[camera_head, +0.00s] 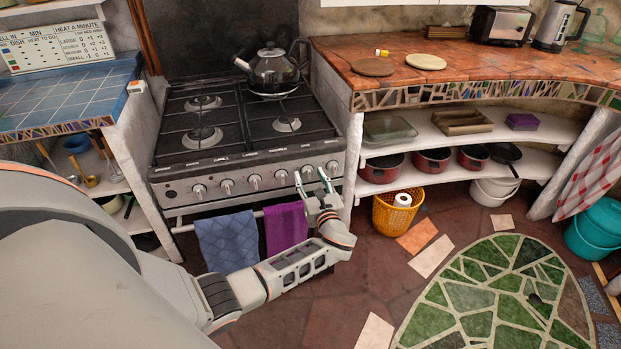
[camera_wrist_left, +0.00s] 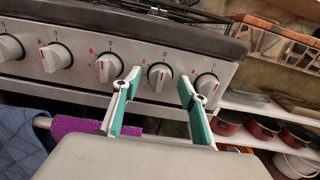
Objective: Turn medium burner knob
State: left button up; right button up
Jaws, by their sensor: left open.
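The stove (camera_head: 250,125) carries a row of several white knobs along its front panel. Which one is the medium burner knob cannot be told from the markings. My left gripper (camera_head: 312,181) is open and empty in front of the panel's right part. In the wrist view its teal-padded fingers (camera_wrist_left: 159,84) point at the panel, and the second knob from the right (camera_wrist_left: 159,76) shows between them. That knob (camera_head: 308,172) stands upright with a red mark; contact with the fingers cannot be made out. The rightmost knob (camera_wrist_left: 206,85) shows beyond the right finger. My right gripper is not visible.
A blue towel (camera_head: 227,242) and a purple towel (camera_head: 286,227) hang on the oven rail below the knobs. A kettle (camera_head: 273,70) stands on the back right burner. The shelves (camera_head: 440,140) lie to the right, with a yellow basket (camera_head: 397,213) on the floor.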

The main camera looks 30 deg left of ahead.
pick_arm(q)
jog(key=shift+w+a, duration=0.1)
jog(key=c, duration=1.1)
